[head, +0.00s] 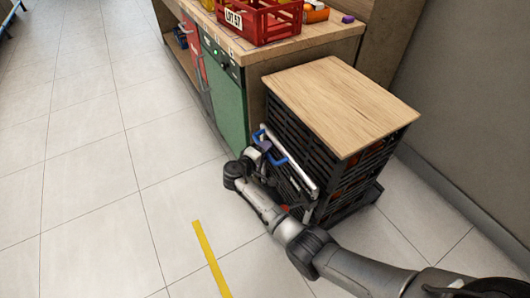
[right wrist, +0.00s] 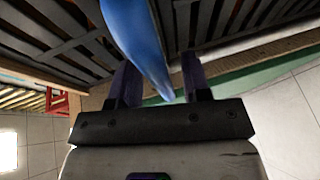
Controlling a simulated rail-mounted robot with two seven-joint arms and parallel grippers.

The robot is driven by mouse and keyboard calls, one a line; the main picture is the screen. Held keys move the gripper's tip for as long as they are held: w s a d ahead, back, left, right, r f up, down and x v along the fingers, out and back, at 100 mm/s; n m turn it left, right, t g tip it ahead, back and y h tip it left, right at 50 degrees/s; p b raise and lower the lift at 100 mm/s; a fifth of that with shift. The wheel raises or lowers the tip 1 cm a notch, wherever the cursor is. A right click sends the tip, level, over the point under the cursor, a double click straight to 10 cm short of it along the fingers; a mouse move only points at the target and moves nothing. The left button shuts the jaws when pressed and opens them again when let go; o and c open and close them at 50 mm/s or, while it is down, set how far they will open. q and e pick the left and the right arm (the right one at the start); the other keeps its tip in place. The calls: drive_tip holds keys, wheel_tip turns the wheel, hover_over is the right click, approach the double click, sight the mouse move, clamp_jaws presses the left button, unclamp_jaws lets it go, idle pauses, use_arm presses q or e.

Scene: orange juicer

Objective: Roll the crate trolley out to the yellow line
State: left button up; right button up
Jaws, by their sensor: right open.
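The crate trolley (head: 335,165) is a stack of black slatted crates with a wooden top (head: 340,100), standing beside the counter. Orange shapes show through its slats. A pale bar (head: 298,170) runs along its near side, with a curved blue piece (head: 278,160) by its upper part. My right gripper (head: 263,148) is open at the blue piece. In the right wrist view the blue piece (right wrist: 145,45) reaches between the two dark fingers (right wrist: 160,82); whether they touch it I cannot tell. The yellow line (head: 211,258) lies on the floor, left of the trolley. My left gripper is out of view.
A wooden-topped counter (head: 285,47) with a green front panel (head: 224,98) stands left of and behind the trolley. A red crate (head: 262,25) sits on it. A grey wall (head: 455,110) rises on the right. The tiled floor (head: 95,170) on the left is clear.

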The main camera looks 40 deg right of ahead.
drive_tip(key=shift+d, duration=0.1)
drive_tip(key=shift+c, duration=0.4)
clamp_jaws()
